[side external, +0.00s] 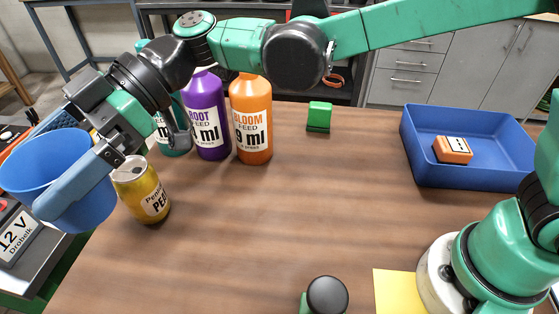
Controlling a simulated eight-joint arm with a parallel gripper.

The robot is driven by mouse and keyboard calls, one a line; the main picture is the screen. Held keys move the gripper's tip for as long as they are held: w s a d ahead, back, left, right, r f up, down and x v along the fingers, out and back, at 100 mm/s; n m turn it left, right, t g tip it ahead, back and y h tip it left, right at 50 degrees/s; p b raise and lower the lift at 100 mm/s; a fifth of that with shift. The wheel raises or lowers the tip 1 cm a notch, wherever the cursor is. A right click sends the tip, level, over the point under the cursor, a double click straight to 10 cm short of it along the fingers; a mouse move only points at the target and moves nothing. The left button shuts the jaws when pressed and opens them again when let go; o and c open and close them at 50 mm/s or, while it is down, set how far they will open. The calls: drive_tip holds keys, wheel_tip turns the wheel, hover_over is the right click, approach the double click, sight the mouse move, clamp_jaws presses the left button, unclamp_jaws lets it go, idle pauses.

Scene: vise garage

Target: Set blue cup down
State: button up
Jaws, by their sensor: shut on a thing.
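The blue cup (62,172) is at the far left of the side external view, its open mouth facing up and slightly tilted. My gripper (52,170) is shut on the blue cup, with one finger across its near side; the other finger is mostly hidden behind the cup. The cup appears in front of the left table edge and overlaps the 12 V box in the picture. I cannot tell how high it is held.
A tilted yellow can (143,190) stands close right of the cup. Purple (207,115) and orange (251,118) bottles, a green block (319,116) and a blue tray (468,176) are on the wooden table (270,220). The table's middle is clear. A 12 V box (20,235) is below left.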

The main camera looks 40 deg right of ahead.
drive_tip(key=w+d+r+m+t+h, duration=0.1)
drive_tip(key=w+d+m+t, duration=0.4)
drive_tip(key=d, duration=0.5)
drive_tip(key=w+d+m+t+h, duration=0.1)
drive_tip(key=w+d+m+t, duration=0.25)
drive_tip(key=d+t, duration=0.45)
drive_tip(key=s+d+f+m+t+h, duration=0.25)
drive_tip(key=d+m+h, duration=0.35)
drive_tip(key=d, duration=0.6)
drive_tip(key=s+d+f+m+t+h, duration=0.1)
drive_tip(key=d+f+m+t+h, duration=0.15)
drive_tip(key=d+m+h, duration=0.65)
drive_tip(key=a+f+g+h, duration=0.1)
drive_tip(key=a+f, duration=0.6)
drive_tip(key=a, duration=0.6)
drive_tip(key=s+a+m+g+h, duration=0.6)
drive_tip(key=s+m+h, duration=0.2)
drive_tip(key=h, duration=0.1)
drive_tip(key=shift+a+f, duration=0.15)
drive_tip(key=shift+f, duration=3.35)
